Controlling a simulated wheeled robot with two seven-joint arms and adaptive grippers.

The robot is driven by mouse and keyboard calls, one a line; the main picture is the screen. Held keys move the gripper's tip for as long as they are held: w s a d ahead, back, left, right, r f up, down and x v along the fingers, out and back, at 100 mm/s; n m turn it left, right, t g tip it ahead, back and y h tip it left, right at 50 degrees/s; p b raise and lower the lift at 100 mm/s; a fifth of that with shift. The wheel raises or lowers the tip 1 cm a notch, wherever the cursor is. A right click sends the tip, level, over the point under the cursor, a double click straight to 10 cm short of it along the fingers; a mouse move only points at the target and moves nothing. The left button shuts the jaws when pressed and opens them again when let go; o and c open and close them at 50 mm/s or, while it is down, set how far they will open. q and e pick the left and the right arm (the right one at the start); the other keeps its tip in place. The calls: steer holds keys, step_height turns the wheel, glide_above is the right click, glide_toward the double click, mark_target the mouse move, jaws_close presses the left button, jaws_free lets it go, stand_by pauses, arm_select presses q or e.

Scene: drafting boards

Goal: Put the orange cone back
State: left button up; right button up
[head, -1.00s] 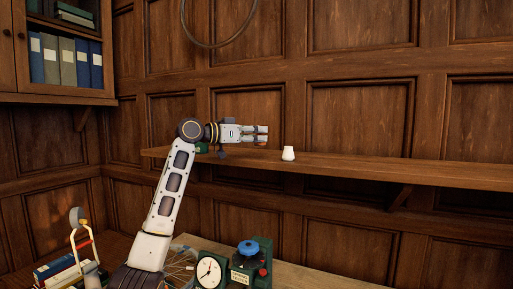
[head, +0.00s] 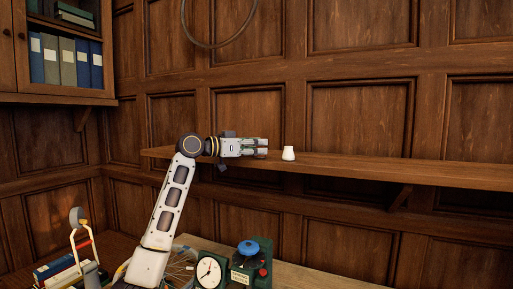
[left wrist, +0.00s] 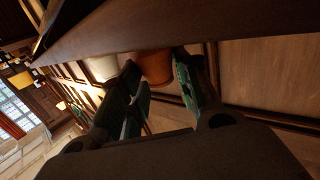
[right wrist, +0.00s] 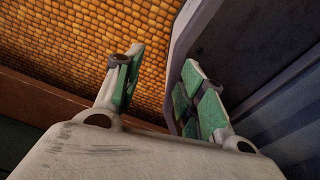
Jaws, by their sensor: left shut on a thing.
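My left gripper (head: 265,147) is at the wall shelf (head: 350,170), pointing right, with its fingers level. In the left wrist view it is shut on the orange cone (left wrist: 155,67), which shows between the two fingertips. In the head view the fingers hide nearly all of the cone. I cannot tell whether the cone touches the shelf. A white cone-like piece (head: 288,154) stands upright on the shelf just right of my fingertips. It also shows beside the orange cone in the left wrist view (left wrist: 103,67). My right gripper (right wrist: 158,70) is open and empty, and shows only in the right wrist view.
The shelf is bare to the right of the white piece. A cabinet with binders (head: 68,60) hangs at upper left.

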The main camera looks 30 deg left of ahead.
arm_select(q)
steer(key=shift+f, duration=0.15)
steer(key=o, duration=0.8)
steer(key=shift+o, duration=1.3)
steer(key=shift+s+a, duration=0.4)
steer(key=shift+s, duration=0.15)
steer(key=shift+b+v, duration=1.15)
steer(key=shift+v, duration=4.2)
arm_select(e)
steer(key=shift+w+d+f, duration=0.4)
steer(key=shift+d+f, duration=0.15)
steer(key=shift+d, duration=0.1)
steer(key=shift+w+d+f, duration=0.4)
steer(key=shift+d+f, duration=0.15)
steer(key=shift+d, duration=0.1)
